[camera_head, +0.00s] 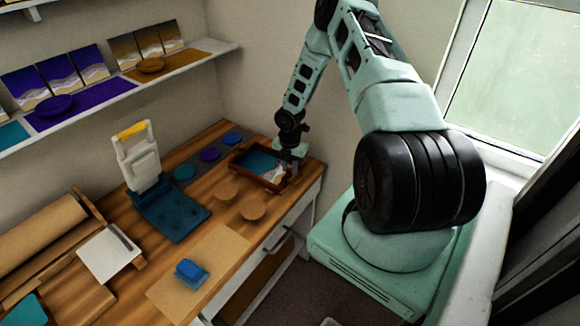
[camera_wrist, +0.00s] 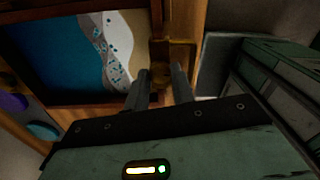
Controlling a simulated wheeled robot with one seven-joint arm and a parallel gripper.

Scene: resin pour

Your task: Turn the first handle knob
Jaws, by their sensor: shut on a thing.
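A dark wooden-framed tray (camera_head: 241,163) lies near the right end of the workbench. It holds blue resin with a white wave and a sand-coloured band, seen close up in the wrist view (camera_wrist: 60,55). A brass-coloured handle (camera_wrist: 183,50) sits on the tray's side frame, with a small round knob (camera_wrist: 160,76) beside it. My gripper (camera_wrist: 162,84) has its two fingers on either side of the knob and is shut on it. In the head view my gripper (camera_head: 291,160) is at the tray's right side, and the knob is too small to make out.
Round wooden discs (camera_head: 253,206), a blue block (camera_head: 191,273) on brown paper and a white press-like device (camera_head: 141,160) with a dark blue base stand on the workbench (camera_head: 97,200). A wall shelf (camera_head: 190,62) runs above. A window (camera_head: 505,75) is at right.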

